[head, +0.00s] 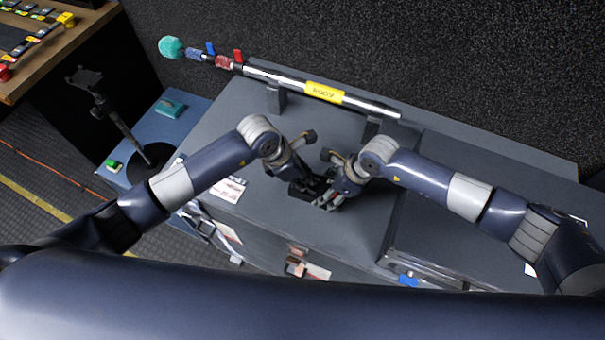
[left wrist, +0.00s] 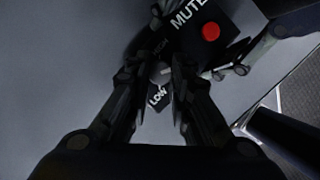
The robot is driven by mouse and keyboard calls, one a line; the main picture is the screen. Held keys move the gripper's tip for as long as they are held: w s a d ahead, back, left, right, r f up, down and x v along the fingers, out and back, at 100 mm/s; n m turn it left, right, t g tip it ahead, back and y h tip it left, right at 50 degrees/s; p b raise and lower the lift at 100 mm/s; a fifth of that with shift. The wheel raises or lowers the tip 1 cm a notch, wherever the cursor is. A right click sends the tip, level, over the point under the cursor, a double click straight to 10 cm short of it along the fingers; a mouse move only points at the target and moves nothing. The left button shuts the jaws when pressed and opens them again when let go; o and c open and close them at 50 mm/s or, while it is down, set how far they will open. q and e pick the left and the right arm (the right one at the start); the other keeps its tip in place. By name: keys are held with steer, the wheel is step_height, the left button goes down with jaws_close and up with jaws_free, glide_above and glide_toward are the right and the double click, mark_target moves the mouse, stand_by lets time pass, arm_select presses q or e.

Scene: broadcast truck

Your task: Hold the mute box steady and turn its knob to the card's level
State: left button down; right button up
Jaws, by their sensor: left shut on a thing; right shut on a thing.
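The black mute box (left wrist: 228,22) shows in the left wrist view, with white MUTE lettering, a red button (left wrist: 210,32), and HIGH and LOW marks. Its grey knob (left wrist: 161,71) sits between those marks. My left gripper (head: 308,188) is shut on the knob, its fingers on either side. My right gripper (head: 329,198) is shut on the box, close beside the left one. In the head view the grippers mostly hide the box. A white card (head: 228,189) with red print lies left of the grippers; its text is too small to read.
A blue side surface (head: 190,118) holds a black stand (head: 122,125) at the left. More papers lie along the front.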

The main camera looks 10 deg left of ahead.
arm_select(q)
steer(key=n, duration=0.2)
steer(key=n+t+y, duration=0.1)
steer(key=n, duration=0.3)
steer(key=shift+s+d+t+y, duration=0.25)
steer(key=shift+d+t+y, duration=0.05)
steer(key=shift+t+y, duration=0.1)
steer(key=n+y, duration=0.1)
steer(key=n, duration=0.3)
steer(key=shift+d+t, duration=0.1)
steer(key=shift+t, duration=0.3)
steer(key=shift+n+y, duration=0.6)
steer(key=shift+n, duration=0.6)
steer(key=c, duration=1.4)
jaws_free()
steer(key=shift+d+r, duration=0.1)
steer(key=v, duration=1.1)
steer(key=shift+s+r, duration=0.15)
steer(key=shift+r, duration=0.25)
